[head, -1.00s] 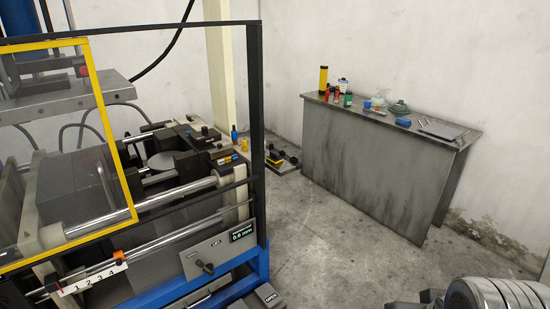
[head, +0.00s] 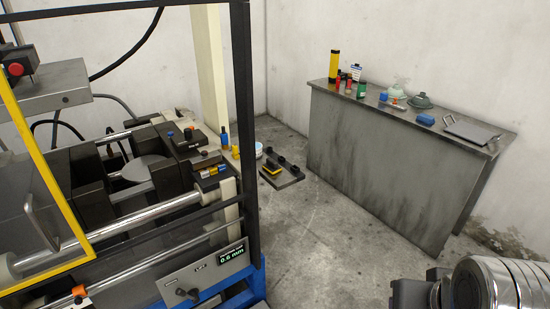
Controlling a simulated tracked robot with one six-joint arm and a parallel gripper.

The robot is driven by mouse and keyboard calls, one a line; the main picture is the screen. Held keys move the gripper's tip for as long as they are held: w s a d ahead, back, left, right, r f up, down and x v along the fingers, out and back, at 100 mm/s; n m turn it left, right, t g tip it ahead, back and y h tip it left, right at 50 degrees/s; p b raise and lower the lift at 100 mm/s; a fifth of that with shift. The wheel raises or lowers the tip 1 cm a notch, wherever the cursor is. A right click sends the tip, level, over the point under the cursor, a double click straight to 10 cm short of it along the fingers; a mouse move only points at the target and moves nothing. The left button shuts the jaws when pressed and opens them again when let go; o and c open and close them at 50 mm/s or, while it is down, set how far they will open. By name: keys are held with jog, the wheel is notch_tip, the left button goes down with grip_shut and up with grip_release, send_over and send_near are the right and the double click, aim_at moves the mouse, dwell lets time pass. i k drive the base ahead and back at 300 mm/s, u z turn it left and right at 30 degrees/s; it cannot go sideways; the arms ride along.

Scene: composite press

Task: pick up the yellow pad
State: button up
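A small yellow item (head: 272,169), which looks like the yellow pad, lies on a dark flat plate (head: 288,181) with several black knobs. The plate is low down, between the press and the grey bench, in the head view. The item is small, so I cannot make out its shape well. Part of my own arm shows at the bottom right corner as shiny metal rings and a dark grey block. My gripper's fingers are not in view, so I cannot see what they hold. The arm part is well apart from the yellow item.
The press (head: 150,170) with its dark frame and yellow-edged guard (head: 45,180) fills the left. A blue bottle (head: 224,136) stands at its far end. A grey bench (head: 375,165) at the right bears bottles, jars and a tray. The concrete floor (head: 330,250) between is clear.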

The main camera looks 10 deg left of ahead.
aim_at(272, 167)
jog(key=i, duration=3.4)
jog(key=u, duration=2.5)
